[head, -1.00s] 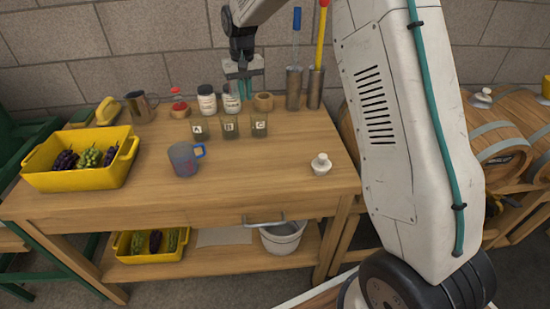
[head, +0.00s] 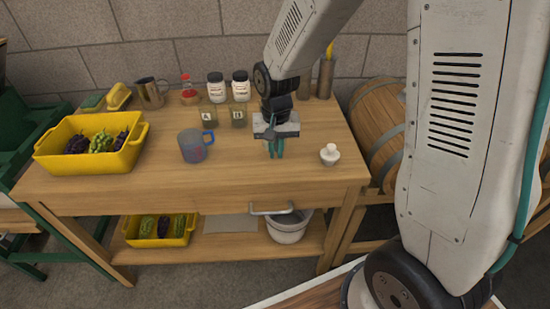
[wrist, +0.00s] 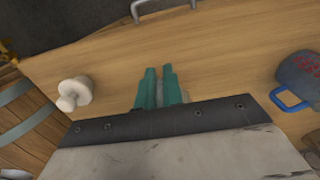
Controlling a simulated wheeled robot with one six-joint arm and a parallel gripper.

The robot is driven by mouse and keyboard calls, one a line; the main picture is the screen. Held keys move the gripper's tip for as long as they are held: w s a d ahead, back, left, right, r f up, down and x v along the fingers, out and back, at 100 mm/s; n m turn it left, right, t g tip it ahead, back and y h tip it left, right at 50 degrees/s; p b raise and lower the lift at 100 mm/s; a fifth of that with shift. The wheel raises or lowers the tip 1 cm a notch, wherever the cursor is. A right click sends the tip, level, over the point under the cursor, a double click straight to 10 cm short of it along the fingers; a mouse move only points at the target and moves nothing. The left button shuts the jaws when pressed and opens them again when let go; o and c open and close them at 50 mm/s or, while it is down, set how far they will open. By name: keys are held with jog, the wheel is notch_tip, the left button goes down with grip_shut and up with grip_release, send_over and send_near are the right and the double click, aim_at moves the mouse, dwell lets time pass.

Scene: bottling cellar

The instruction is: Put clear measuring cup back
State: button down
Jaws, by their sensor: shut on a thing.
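The clear measuring cup (head: 194,147), greyish and see-through with red markings and a blue handle, stands upright on the wooden table left of centre. Part of it shows at the right edge of the wrist view (wrist: 300,78). My gripper (head: 275,150) is over the table to the right of the cup, clearly apart from it. In the wrist view its teal fingers (wrist: 160,80) are close together with a narrow pale strip between them. I cannot tell what that held thing is.
A white stopper-like piece (head: 330,154) stands right of my gripper. A yellow crate of grapes (head: 60,163) is at the left. Labelled glasses (head: 209,117), white jars (head: 216,86) and a metal jug (head: 150,93) stand behind. Barrels (head: 377,130) are at the right. The front tabletop is clear.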

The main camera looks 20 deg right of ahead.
jog(key=shift+f, duration=1.8)
jog(key=shift+f, duration=0.1)
jog(key=c, duration=1.5)
grip_release()
jog(key=shift+c, duration=0.2)
